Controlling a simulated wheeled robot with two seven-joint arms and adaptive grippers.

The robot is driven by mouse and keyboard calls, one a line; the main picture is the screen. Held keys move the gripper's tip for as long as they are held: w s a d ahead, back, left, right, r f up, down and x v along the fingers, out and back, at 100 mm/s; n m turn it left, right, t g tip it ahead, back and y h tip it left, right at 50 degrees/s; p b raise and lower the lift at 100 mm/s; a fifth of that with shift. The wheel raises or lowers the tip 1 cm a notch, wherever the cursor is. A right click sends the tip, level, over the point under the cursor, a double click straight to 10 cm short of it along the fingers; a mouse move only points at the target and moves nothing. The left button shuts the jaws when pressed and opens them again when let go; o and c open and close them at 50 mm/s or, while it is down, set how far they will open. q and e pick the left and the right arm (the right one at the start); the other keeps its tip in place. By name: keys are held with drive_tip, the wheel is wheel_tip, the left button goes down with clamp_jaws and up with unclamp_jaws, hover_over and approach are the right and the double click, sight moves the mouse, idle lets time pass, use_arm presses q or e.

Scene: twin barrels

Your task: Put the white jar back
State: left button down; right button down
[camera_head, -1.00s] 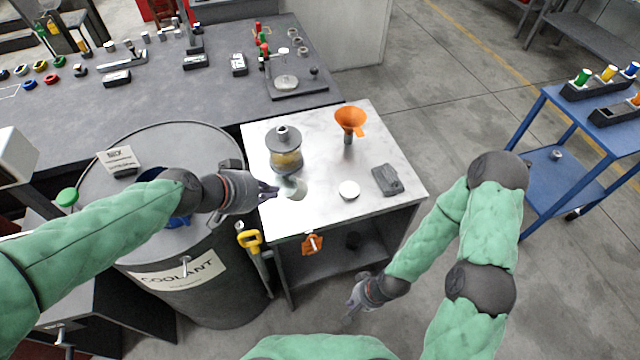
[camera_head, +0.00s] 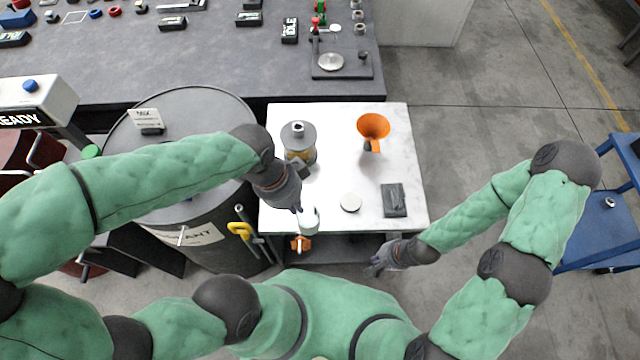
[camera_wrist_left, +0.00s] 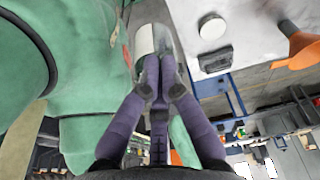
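The white jar (camera_head: 310,219) is at the fingertips of my left gripper (camera_head: 302,210), over the front left edge of the white-topped table (camera_head: 415,190). In the left wrist view the jar (camera_wrist_left: 146,40) lies tilted at the fingertips of the gripper (camera_wrist_left: 160,70), and the fingers are closed on it. A flat white disc (camera_head: 350,202) lies on the table to the right of the jar; it also shows in the left wrist view (camera_wrist_left: 212,27). My right gripper (camera_head: 378,264) hangs in front of the table, away from the jar; its finger opening is too small to judge.
A grey pot with amber contents (camera_head: 299,143) stands behind my left gripper. An orange funnel (camera_head: 373,126) and a dark block (camera_head: 394,200) are on the table's right side. The coolant barrel (camera_head: 180,215) stands at the left. The table's middle is clear.

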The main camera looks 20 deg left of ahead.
use_arm(q)
drive_tip(key=w+f+b, duration=0.4)
drive_tip(key=w+f, duration=0.7)
drive_tip(key=f, duration=0.1)
drive_tip(key=shift+w+a, duration=0.25)
drive_tip(key=shift+w, duration=0.15)
drive_tip(key=shift+f, duration=0.2)
drive_tip(key=c, duration=1.4)
unclamp_jaws()
drive_tip(key=shift+c, duration=0.2)
drive_tip(key=shift+r, duration=0.1)
